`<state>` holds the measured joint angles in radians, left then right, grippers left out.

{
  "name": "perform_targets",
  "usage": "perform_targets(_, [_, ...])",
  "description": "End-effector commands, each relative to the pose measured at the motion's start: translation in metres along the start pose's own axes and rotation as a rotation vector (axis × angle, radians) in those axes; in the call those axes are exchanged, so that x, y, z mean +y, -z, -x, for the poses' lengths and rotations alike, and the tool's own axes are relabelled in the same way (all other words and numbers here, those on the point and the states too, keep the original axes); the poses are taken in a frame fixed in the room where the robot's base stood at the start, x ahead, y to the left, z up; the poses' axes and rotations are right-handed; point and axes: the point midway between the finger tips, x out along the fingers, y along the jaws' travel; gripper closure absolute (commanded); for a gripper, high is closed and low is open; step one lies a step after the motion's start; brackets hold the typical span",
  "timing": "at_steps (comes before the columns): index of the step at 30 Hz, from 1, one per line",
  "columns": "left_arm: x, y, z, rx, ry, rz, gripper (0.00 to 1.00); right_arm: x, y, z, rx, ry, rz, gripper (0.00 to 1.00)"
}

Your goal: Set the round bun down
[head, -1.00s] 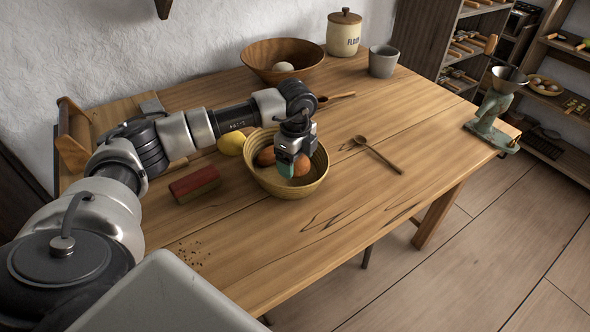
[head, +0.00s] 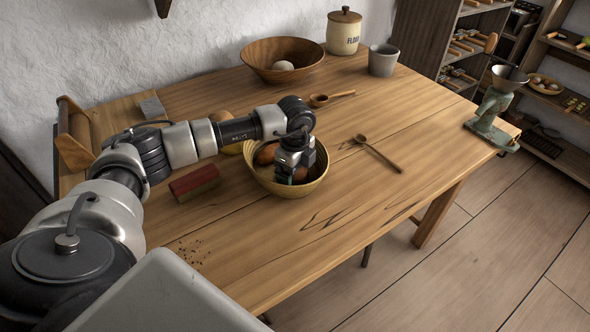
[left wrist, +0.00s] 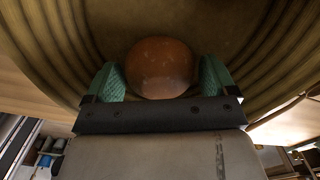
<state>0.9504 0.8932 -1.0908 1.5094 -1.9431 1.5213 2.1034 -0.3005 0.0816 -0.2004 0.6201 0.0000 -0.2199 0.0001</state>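The round bun (left wrist: 163,68) is brown and smooth. In the left wrist view it sits between the two green finger pads of my left gripper (left wrist: 163,82), which flank it closely on both sides. In the head view my left gripper (head: 290,174) is down inside the round woven basket (head: 288,190), below its rim. Another brown bun (head: 264,154) shows in the basket to the left of the gripper. The gripper hides much of the held bun and the basket floor, so I cannot tell whether the bun touches the bottom. My right gripper is not in view.
A red-brown block (head: 194,183) lies left of the basket. A wooden spoon (head: 378,153) lies to its right. A wooden bowl (head: 283,55), flour jar (head: 343,32) and grey cup (head: 382,61) stand at the back. The front right of the table is clear.

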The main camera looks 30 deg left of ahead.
Motion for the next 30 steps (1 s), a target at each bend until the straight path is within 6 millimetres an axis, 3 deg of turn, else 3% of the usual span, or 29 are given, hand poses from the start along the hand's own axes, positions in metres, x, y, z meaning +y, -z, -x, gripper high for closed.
perform_targets(7, [-0.001,0.000,0.011,0.001,0.002,0.000,0.14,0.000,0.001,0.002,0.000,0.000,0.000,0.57])
perform_targets(21, [-0.001,0.000,0.103,0.001,0.004,0.000,0.14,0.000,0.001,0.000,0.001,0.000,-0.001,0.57])
perform_targets(30, [0.000,0.000,0.124,0.001,0.000,0.000,0.14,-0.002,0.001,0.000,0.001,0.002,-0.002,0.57])
